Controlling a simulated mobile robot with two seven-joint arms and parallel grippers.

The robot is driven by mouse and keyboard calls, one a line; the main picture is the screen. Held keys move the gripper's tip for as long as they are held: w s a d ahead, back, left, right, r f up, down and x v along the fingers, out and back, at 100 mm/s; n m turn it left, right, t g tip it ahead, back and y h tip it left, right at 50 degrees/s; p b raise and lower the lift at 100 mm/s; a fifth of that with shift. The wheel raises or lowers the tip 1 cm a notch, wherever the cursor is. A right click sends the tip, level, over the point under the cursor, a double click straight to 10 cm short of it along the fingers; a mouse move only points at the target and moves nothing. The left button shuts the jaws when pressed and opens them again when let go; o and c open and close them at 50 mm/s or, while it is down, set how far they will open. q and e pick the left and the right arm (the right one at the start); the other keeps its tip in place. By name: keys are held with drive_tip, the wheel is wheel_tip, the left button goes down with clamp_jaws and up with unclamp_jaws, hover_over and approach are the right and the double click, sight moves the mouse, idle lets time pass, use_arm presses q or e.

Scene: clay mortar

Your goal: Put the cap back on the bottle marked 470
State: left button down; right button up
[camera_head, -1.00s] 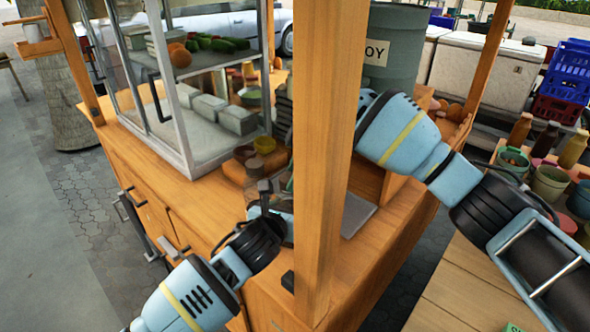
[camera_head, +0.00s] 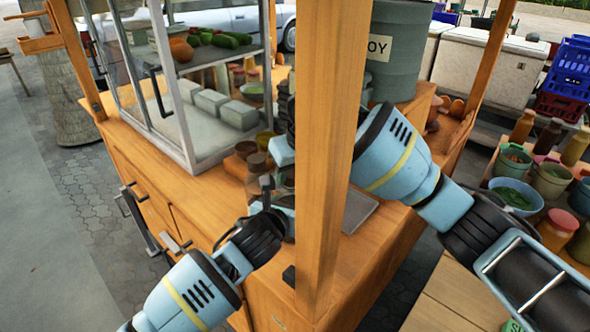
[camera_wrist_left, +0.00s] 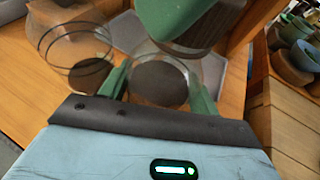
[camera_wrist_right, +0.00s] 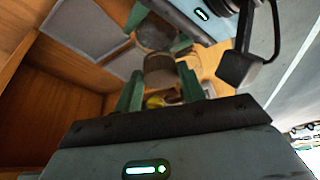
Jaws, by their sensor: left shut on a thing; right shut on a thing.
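My left gripper (camera_wrist_left: 160,90) is shut on a clear, round bottle (camera_wrist_left: 160,75) with dark contents; no 470 mark is readable. The bottle also shows between the left fingers in the right wrist view (camera_wrist_right: 156,33). My right gripper (camera_wrist_right: 160,82) is shut on a small brownish round thing that I take for the cap (camera_wrist_right: 160,68). The right hand is close above the bottle, its green fingers reaching in at the top of the left wrist view. Whether cap and bottle touch I cannot tell.
A wooden post (camera_head: 322,170) stands right in front of both hands. A second clear jar (camera_wrist_left: 72,55) with dark contents stands left of the held bottle. A glass case (camera_head: 205,120) is at the left, a grey drum (camera_head: 400,60) behind. A grey tray (camera_wrist_right: 85,28) lies nearby.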

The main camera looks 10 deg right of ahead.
drive_tip(key=shift+m, duration=0.3)
drive_tip(key=o, duration=0.9)
drive_tip(key=shift+r, duration=2.25)
